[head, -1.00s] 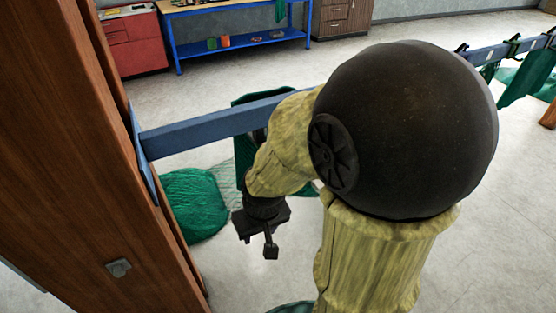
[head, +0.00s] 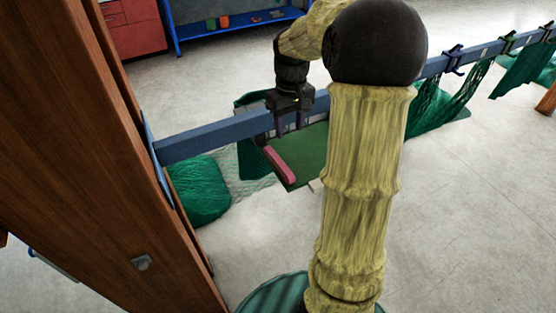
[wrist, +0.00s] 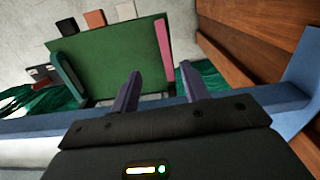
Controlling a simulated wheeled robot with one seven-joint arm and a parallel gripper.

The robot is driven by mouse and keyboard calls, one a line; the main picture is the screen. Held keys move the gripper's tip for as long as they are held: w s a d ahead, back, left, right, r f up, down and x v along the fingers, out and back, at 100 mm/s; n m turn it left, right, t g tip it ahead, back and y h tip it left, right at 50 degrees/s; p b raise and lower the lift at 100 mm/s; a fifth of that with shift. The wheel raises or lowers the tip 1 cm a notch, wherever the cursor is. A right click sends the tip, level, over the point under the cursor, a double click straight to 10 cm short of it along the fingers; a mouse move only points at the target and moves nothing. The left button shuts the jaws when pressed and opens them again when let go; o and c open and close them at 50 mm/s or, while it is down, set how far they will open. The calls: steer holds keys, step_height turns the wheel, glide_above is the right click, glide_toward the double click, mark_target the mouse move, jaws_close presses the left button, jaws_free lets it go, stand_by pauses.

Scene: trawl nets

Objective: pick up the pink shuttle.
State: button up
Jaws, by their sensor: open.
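The pink shuttle (head: 279,164) is a slim pink bar lying along the left edge of a green board (head: 308,160) beside the blue rail. In the wrist view the pink shuttle (wrist: 164,50) lies along the right side of the green board (wrist: 105,62). My gripper (head: 291,131) points down above the rail and the board's far edge, up and to the right of the shuttle. In the wrist view my gripper (wrist: 161,84) has its two fingers apart with nothing between them. The shuttle is apart from the fingers.
The blue rail (head: 205,138) runs from a wooden post (head: 90,140) to the right, close under my gripper. Green netting (head: 200,190) lies on the floor by the post, and more hangs from clips at right. A dark green bar (wrist: 68,75) lies on the board's opposite side. The floor is open at right.

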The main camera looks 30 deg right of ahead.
steer(key=p, duration=0.3)
glide_toward(287, 170)
steer(key=f, duration=0.5)
steer(key=shift+w+d+f, duration=0.15)
steer(key=shift+w+d, duration=0.05)
steer(key=shift+d, duration=0.05)
steer(key=f, duration=0.1)
steer(key=f+p, duration=0.1)
steer(key=f, duration=0.1)
steer(key=f+p, duration=0.1)
steer(key=shift+s+a+f, duration=0.2)
steer(key=shift+s+a, duration=0.05)
steer(key=shift+a, duration=0.1)
steer(key=shift+f, duration=0.4)
jaws_close()
